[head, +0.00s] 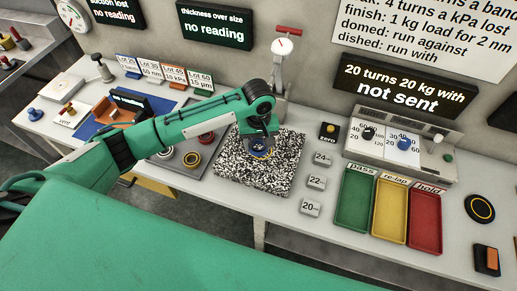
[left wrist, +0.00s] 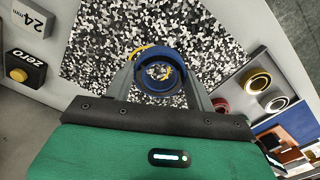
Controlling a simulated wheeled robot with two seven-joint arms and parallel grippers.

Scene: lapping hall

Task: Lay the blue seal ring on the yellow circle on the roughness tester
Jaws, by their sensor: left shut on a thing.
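My left gripper (head: 259,146) is shut on the blue seal ring (left wrist: 160,90), over the speckled black-and-white block (head: 233,167). In the left wrist view the ring lies between the two fingertips (left wrist: 158,76). A yellow circle (left wrist: 137,53) shows on the speckled surface, partly hidden behind the ring and offset to its upper left. In the head view the ring (head: 262,153) is mostly hidden by the gripper. I cannot tell whether the ring touches the surface. My right gripper is not in view.
A gauge stand (head: 281,70) with a red handle rises behind the block. A grey tray (head: 181,171) with several rings lies left of it. Small marked blocks (head: 311,207) and green, yellow and red trays (head: 424,222) are to the right. A black disc with a yellow ring (head: 479,208) lies far right.

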